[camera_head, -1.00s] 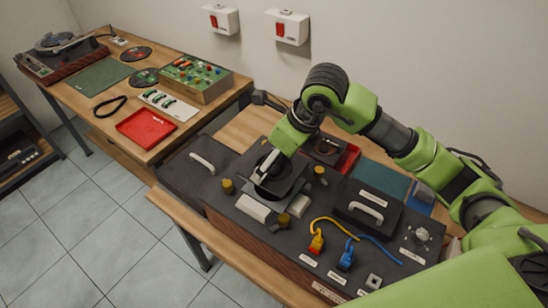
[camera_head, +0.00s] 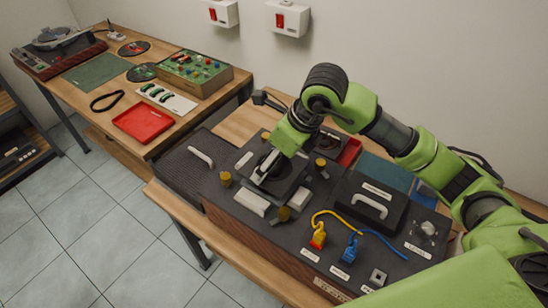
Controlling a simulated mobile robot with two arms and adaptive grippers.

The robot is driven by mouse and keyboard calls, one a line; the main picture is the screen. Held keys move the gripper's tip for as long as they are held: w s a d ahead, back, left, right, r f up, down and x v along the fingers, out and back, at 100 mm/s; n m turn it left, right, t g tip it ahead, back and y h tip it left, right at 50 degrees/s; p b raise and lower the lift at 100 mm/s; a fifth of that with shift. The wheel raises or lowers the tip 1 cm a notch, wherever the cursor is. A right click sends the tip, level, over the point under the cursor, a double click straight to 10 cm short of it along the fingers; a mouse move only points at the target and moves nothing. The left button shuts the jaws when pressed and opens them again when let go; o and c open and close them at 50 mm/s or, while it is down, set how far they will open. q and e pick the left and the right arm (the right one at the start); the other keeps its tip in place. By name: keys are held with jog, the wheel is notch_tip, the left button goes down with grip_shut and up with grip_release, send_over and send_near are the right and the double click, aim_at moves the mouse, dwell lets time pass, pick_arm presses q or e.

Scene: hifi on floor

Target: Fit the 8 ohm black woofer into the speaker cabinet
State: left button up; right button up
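The black woofer (camera_head: 287,178), a dark square-framed driver, is over the left part of the speaker cabinet (camera_head: 300,235), a dark-topped box with wooden sides lying on the bench. My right gripper (camera_head: 265,170) reaches down from above and appears shut on the woofer's middle. The woofer lies about level, at or just above the cabinet's top; the fingers and frame hide the opening, so I cannot tell whether it is seated. Yellow-brown knobs (camera_head: 226,179) and pale blocks (camera_head: 251,202) surround it. My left gripper is not in view.
Another driver (camera_head: 328,142) sits behind, beside a red tray (camera_head: 350,152). A black lid with a pale handle (camera_head: 368,206) and yellow and blue plugs (camera_head: 318,236) lie to the right. The left table holds a red tray (camera_head: 143,122) and a green board (camera_head: 195,72).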

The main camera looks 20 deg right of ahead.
aim_at(275, 168)
jog(key=shift+w+f+b, duration=0.1)
jog(key=shift+f+b, duration=1.55)
jog(key=o, duration=2.1)
jog(key=shift+o, duration=0.2)
jog(key=shift+s+f, duration=0.1)
jog(key=shift+s, duration=0.1)
jog(key=shift+d+r, duration=0.1)
jog(key=shift+r, duration=0.15)
jog(key=v, duration=1.1)
jog(key=shift+r, duration=0.35)
